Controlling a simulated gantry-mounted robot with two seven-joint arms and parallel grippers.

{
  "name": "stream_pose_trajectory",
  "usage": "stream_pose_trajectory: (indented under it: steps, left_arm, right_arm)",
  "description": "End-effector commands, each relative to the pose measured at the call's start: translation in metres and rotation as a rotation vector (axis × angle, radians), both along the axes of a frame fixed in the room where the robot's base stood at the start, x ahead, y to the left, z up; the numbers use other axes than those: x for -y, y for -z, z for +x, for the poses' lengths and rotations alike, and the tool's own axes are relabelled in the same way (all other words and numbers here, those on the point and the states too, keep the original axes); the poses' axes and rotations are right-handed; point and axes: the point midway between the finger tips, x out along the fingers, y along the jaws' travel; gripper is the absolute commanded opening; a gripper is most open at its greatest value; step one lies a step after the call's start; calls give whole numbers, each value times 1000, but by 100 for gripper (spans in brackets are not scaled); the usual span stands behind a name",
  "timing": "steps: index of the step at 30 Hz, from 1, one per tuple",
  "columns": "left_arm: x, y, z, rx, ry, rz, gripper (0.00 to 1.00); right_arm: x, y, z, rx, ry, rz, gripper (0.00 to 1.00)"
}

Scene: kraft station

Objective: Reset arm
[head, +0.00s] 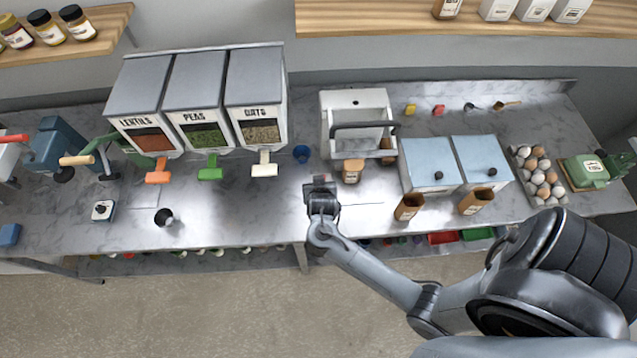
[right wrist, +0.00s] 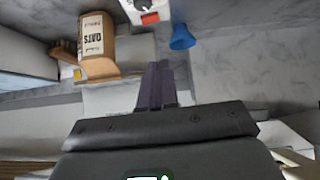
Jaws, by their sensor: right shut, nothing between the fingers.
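A small blue cup (head: 301,153) stands beyond the gripper and also shows in the wrist view (right wrist: 181,37). My left gripper is not in view.
Dispensers for lentils (head: 142,104), peas (head: 196,101) and oats (head: 256,97) stand at the back left. A white open-fronted unit (head: 327,105) is behind the gripper. Blue-lidded bins (head: 430,164) and an egg tray (head: 551,197) are right.

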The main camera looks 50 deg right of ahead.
Motion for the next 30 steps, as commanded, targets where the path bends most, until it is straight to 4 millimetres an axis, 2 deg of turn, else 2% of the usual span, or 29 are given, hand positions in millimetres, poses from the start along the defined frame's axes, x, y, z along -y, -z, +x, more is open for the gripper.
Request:
stream_pose_trajectory:
  steps: [11,14,17,19,22,26,30]
  left_arm:
    - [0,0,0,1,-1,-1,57]
    - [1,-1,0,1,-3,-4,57]
    - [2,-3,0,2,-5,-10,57]
    - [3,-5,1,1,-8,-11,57]
    - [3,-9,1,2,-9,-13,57]
    - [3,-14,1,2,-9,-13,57]
    - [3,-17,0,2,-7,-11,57]
  right_arm:
    - [0,0,0,0,0,0,0]
    - [0,5,-6,-13,1,0,0]
    - [4,17,-24,-48,-1,-8,0]
    - [10,26,-46,-82,-3,-21,0]
    - [13,21,-71,-97,-63,-36,0]
    - [-17,-6,-92,-128,-271,27,0]
    - [-71,-50,-118,-207,-548,110,0]
